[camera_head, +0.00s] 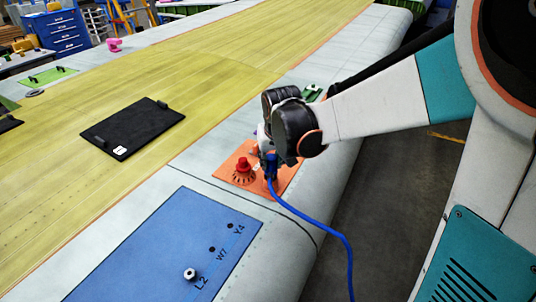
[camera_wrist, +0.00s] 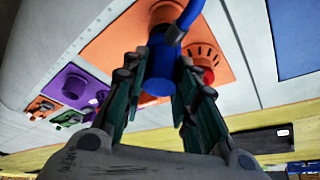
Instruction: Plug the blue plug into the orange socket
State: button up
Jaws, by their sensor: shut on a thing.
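My gripper (camera_wrist: 157,66) is shut on the blue plug (camera_wrist: 157,76), with one finger on each side of it. A blue cable (camera_wrist: 188,14) runs from the plug toward the top of the wrist view. In the head view the plug (camera_head: 270,166) is beside the red knob, over the orange panel (camera_head: 224,172); my gripper (camera_head: 269,153) is partly hidden by my wrist. A round orange socket (camera_wrist: 164,12) shows on the panel in the wrist view, partly behind the cable. I cannot tell whether the plug touches the panel.
A red knob (camera_head: 243,166) with a slotted dial stands close beside the plug. A blue panel (camera_head: 165,255) lies nearer, and a black pad (camera_head: 130,128) lies on the yellow wing skin. A purple panel (camera_wrist: 70,88) shows in the wrist view. The cable hangs over the rounded wing edge.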

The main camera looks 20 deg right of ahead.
jog(key=shift+f+b, duration=0.55)
jog(key=shift+f, duration=0.15)
jog(key=o, duration=1.1)
jog(key=shift+r, duration=0.1)
jog(key=v, duration=1.2)
jog(key=s+f+t+b, duration=0.1)
jog(key=s+f+b, duration=0.4)
jog(key=s+f, duration=0.2)
jog(key=s+f+n+t+b, duration=0.1)
jog(key=s+f+b, duration=0.4)
jog(key=s, duration=0.6)
notch_tip(320, 180, down, 2)
jog(key=shift+s+d+t+b, duration=0.2)
jog(key=shift+s+t+b, duration=0.05)
jog(key=shift+t+b, duration=0.05)
